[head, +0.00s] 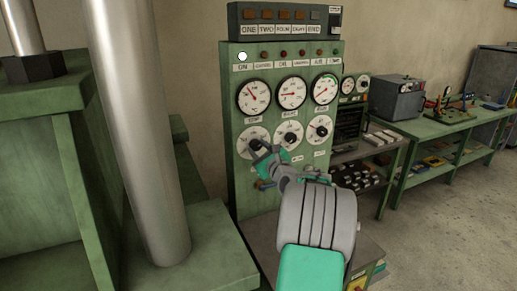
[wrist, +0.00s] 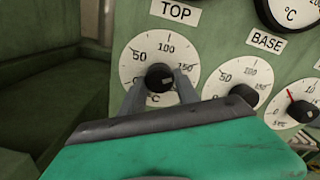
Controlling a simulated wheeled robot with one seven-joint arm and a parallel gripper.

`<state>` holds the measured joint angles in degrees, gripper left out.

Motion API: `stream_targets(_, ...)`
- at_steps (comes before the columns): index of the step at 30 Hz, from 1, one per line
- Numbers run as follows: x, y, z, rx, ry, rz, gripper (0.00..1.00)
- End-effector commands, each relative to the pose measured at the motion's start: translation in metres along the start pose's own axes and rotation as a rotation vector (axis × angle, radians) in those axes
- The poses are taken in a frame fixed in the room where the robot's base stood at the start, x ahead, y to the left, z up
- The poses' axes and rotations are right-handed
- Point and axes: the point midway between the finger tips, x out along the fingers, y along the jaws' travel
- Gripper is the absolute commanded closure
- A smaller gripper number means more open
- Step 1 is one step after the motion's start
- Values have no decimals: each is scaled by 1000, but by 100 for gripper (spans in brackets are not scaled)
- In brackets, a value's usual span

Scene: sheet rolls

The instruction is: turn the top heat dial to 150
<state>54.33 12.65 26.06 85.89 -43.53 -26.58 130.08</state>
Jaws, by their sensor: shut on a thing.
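The top heat dial (wrist: 134,61) is a round white plate marked 50, 100 and 150, under a label reading TOP. Its black knob (wrist: 160,77) is at the centre of the plate in the wrist view. My gripper (wrist: 159,82) is shut on this knob, one grey finger on each side. In the head view the dial (head: 246,133) is the left one in the lower row of the green panel, partly covered by my gripper (head: 262,153). I cannot tell where the knob's pointer stands; the fingers hide part of the lower scale.
The BASE dial (wrist: 221,79) is close at the right, with a third dial (wrist: 278,97) beyond it. Round gauges (head: 253,96) sit above on the green panel (head: 233,185). A thick metal column (head: 145,120) stands at the left of the panel.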

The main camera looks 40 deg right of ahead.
Motion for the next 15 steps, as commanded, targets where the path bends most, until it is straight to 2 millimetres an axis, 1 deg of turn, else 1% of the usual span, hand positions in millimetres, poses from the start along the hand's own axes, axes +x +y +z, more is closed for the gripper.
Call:
stream_targets(4,0,1,-2,1,2,2,100)
stream_targets(5,0,1,-2,1,2,2,61)
stream_targets(12,0,1,-1,-1,1,1,41)
stream_targets(15,0,0,0,-1,1,1,41)
